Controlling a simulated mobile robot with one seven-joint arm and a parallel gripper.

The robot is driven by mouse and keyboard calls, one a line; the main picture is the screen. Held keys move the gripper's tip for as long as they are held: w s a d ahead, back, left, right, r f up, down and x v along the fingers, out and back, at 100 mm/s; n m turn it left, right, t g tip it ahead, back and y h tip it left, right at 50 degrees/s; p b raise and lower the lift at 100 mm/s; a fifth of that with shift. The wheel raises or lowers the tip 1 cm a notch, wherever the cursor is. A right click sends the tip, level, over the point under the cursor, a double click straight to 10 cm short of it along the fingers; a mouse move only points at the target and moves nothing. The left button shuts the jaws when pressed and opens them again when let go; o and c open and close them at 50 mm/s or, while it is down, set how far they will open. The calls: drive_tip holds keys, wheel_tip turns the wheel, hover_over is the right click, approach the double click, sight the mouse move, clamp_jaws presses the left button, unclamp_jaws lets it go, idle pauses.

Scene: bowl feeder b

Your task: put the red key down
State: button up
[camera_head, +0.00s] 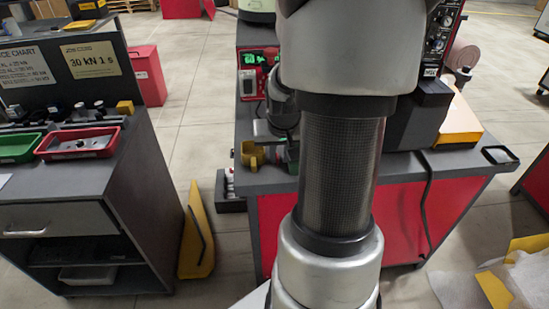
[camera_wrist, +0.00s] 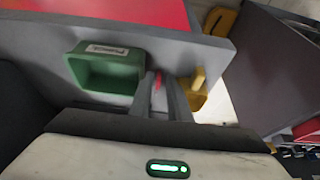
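In the wrist view, my gripper (camera_wrist: 159,86) points at a grey worktop edge, with its two dark fingers close together. A small strip of the red key (camera_wrist: 159,80) shows between the fingertips; the fingers hide the rest of it. The gripper is shut on it. A green bin (camera_wrist: 104,68) with a white label is just left of the fingers. In the head view, the fingers and the key cannot be made out behind my arm.
At left, another bench (camera_head: 135,178) holds a red tray (camera_head: 78,143) and a green tray (camera_head: 18,147).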

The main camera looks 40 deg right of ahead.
sight(277, 156)
drive_tip(key=shift+w+d, duration=0.25)
drive_tip(key=shift+w, duration=0.1)
drive_tip(key=shift+w+d+f+b, duration=0.15)
drive_tip(key=shift+w+d, duration=0.2)
drive_tip(key=shift+w, duration=0.25)
drive_tip(key=shift+w+d+f+b, duration=0.15)
drive_tip(key=shift+w+d, duration=0.2)
drive_tip(key=shift+w, duration=0.2)
drive_tip(key=shift+w+f, duration=0.1)
drive_tip(key=shift+f, duration=0.55)
drive_tip(key=shift+w+d+f+b, duration=0.2)
drive_tip(key=shift+w+f+b, duration=0.1)
drive_tip(key=shift+f, duration=0.15)
clamp_jaws()
